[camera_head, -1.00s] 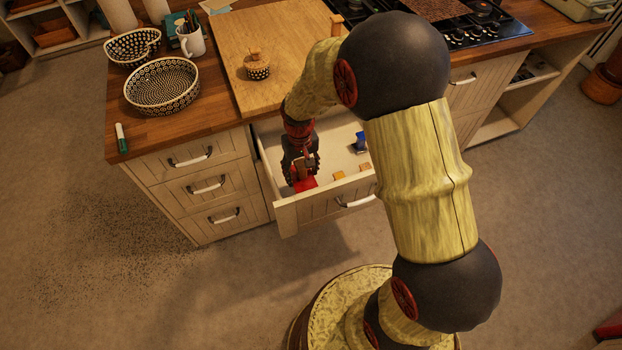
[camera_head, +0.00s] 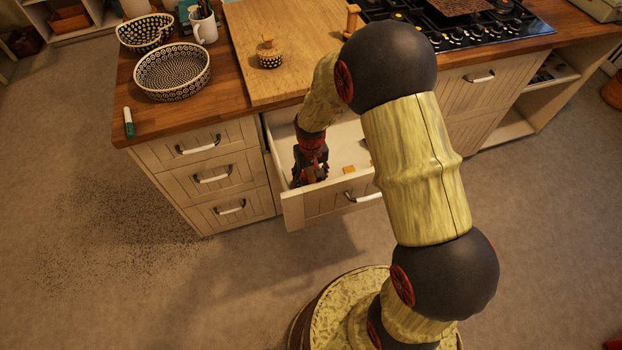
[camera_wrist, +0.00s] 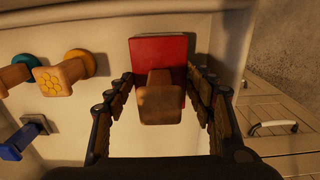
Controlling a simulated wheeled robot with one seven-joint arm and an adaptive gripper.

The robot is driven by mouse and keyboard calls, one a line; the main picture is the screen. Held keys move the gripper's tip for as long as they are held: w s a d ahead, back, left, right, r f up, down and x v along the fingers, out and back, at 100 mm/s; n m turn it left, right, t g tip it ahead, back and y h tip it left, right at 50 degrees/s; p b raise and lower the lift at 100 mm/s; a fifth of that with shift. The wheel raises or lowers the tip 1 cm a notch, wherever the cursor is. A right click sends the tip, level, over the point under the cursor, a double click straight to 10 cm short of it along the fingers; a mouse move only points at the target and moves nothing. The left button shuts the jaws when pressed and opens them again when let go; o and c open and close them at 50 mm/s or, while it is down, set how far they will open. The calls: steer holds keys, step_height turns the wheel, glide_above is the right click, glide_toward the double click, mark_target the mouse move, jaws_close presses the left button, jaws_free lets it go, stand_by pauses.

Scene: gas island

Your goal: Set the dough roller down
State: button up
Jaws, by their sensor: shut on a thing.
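The dough roller (camera_wrist: 158,52), a red block with a wooden handle, is between the fingers of my gripper (camera_wrist: 160,82) in the wrist view. The fingers are shut around its handle. In the head view my gripper (camera_head: 309,178) is inside the open drawer (camera_head: 330,204), close to its left wall and front panel. The red part is hidden there behind my gripper. The wrist view shows it low by a pale drawer wall; I cannot tell whether it touches the floor.
In the drawer lie a wooden-handled tool with an orange patterned end (camera_wrist: 62,75), one with a teal end (camera_wrist: 20,70) and a blue tool (camera_wrist: 22,138). The worktop above holds a patterned oval dish (camera_head: 172,72), a cutting board (camera_head: 245,35) and a hob (camera_head: 460,25).

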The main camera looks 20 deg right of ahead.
steer(key=shift+f, duration=0.25)
steer(key=shift+s+f, duration=0.25)
steer(key=shift+f, duration=0.15)
jaws_close()
steer(key=o, duration=1)
jaws_free()
steer(key=o, duration=0.4)
steer(key=shift+w, duration=0.15)
steer(key=shift+r, duration=0.1)
steer(key=shift+r, duration=0.1)
